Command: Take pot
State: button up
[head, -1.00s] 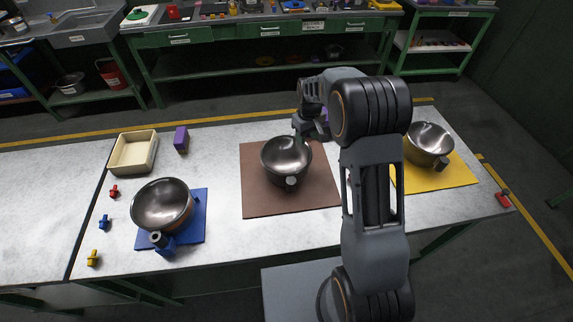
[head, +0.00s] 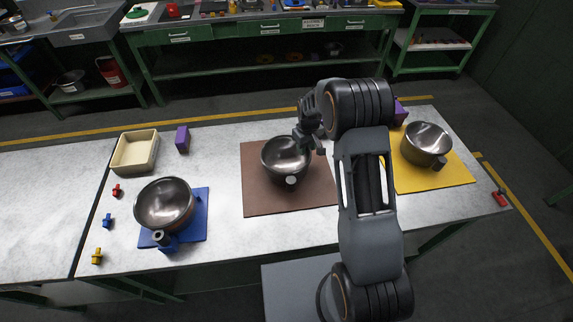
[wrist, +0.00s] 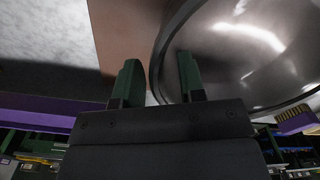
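Three steel pots with stub handles stand on the table. The middle pot (head: 284,153) is on a brown mat (head: 262,200), the left pot (head: 163,203) on a blue mat (head: 192,228), and the right pot (head: 426,140) on a yellow mat (head: 455,175). My gripper (head: 301,143) is at the far right rim of the middle pot. In the wrist view, the fingers of my gripper (wrist: 158,65) are apart, with the rim of the pot (wrist: 240,50) running between them. One finger overlaps the bowl; the other is outside it. Contact cannot be told.
A beige tray (head: 135,152) and a purple block (head: 183,139) stand at the back left. Another purple block (head: 400,112) is behind the right pot. Small red, blue and yellow pieces lie along the left; a red piece (head: 501,198) is at the right edge.

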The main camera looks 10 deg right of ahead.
grip_shut()
dwell(0.5)
